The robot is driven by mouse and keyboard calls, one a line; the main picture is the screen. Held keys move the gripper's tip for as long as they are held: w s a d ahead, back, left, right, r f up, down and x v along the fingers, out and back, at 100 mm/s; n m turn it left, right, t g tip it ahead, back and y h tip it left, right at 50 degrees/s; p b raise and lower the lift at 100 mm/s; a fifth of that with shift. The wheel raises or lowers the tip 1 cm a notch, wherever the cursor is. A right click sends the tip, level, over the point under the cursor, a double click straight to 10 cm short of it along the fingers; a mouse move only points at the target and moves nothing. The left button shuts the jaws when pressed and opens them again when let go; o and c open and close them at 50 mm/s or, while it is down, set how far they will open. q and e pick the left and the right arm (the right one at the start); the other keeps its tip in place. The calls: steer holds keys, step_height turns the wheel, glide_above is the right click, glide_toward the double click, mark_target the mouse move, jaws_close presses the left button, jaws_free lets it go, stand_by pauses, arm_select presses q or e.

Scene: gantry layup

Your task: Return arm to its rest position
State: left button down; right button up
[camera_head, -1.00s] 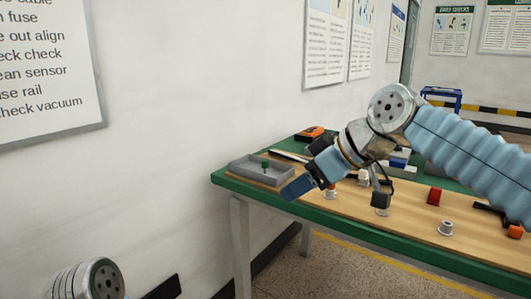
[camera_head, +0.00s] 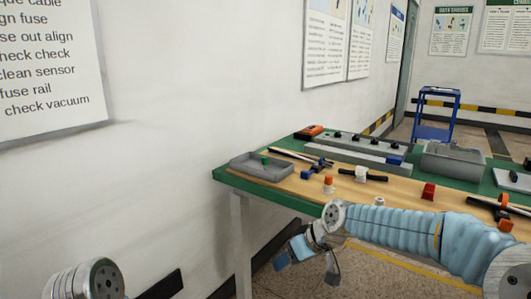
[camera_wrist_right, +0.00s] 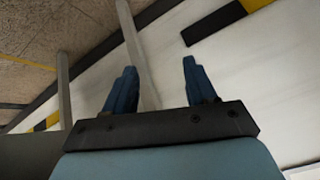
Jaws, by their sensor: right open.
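My right arm, in a light blue sleeve (camera_head: 395,226), comes in from the right in the head view, in front of the workbench and low. My right gripper (camera_head: 290,250) hangs off the bench's front edge, its blue fingers tilted down and left. In the right wrist view the two blue fingers of the right gripper (camera_wrist_right: 160,66) stand apart with nothing between them. Behind them are wall, floor and bench legs. A grey joint of my left arm (camera_head: 88,281) shows at the lower left; the left gripper's fingers are not seen.
The green-edged workbench (camera_head: 290,203) holds a grey tray (camera_head: 277,174), a red block (camera_head: 428,191), a white part with an orange top (camera_head: 328,184) and a grey bin (camera_head: 453,160). A blue cart (camera_head: 436,128) stands behind. Open floor lies before the bench.

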step_height(320, 180, down, 16)
steer(key=s+d+r+m+g, duration=0.1)
steer(key=s+d+m, duration=0.1)
steer(key=s, duration=0.1)
steer(key=s+d+f+m+g, duration=0.1)
steer(key=s+f+m, duration=0.2)
steer(key=s+f, duration=0.8)
steer(key=s+d+f+m+g+h, duration=0.1)
steer(key=s+f+m, duration=0.2)
steer(key=s+f, duration=0.8)
steer(key=shift+s+d+f+g, duration=0.2)
steer(key=shift+d+g, duration=0.05)
steer(key=shift+g, duration=0.05)
